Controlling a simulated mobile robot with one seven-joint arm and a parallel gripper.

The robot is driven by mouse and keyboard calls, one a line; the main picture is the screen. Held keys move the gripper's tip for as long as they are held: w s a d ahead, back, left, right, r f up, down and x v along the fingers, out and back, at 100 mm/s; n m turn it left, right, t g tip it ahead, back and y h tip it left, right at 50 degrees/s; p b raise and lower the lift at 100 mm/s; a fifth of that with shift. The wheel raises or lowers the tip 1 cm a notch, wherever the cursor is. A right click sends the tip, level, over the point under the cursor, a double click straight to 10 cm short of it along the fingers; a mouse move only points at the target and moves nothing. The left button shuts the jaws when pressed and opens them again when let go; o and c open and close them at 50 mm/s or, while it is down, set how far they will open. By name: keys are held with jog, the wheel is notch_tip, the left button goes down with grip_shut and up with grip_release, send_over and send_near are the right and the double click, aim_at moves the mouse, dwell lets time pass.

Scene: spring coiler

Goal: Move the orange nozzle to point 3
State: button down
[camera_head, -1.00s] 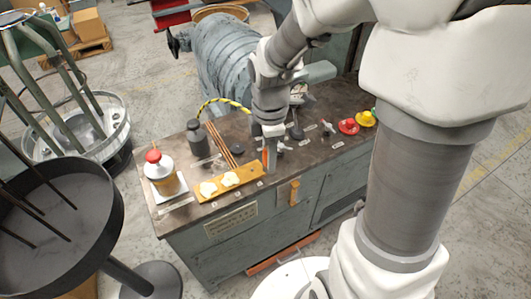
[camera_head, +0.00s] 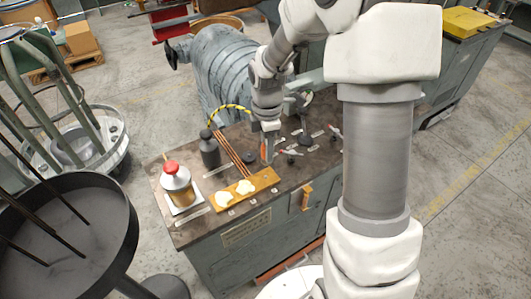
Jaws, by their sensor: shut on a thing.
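My gripper (camera_head: 268,153) points down over the workbench top and is shut on the orange nozzle (camera_head: 263,151), which shows as a narrow orange strip at the fingers. An orange-brown board (camera_head: 262,183) with two pale cream lumps (camera_head: 245,187) lies in front of the gripper, near the bench's front edge. The gripper is just behind the board's right end. Several small white labels (camera_head: 253,202) lie along the board's front edge. Their numbers are too small to read, so I cannot tell which is point 3.
Small handled tools (camera_head: 290,154) stand right of the gripper.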

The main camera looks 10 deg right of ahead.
jog(key=shift+w+f, duration=0.3)
jog(key=shift+w, duration=0.05)
notch_tip(320, 180, down, 5)
jog(key=b, duration=0.4)
jog(key=shift+f+b, duration=0.45)
jog(key=shift+f, duration=0.05)
jog(key=shift+f, duration=0.6)
dwell(1.2)
jog(key=shift+c, duration=2.3)
grip_release()
notch_tip(320, 180, up, 17)
jog(key=p, duration=0.3)
jog(key=shift+r, duration=0.15)
notch_tip(320, 180, up, 13)
jog(key=p, duration=1.1)
jog(key=shift+p, duration=0.35)
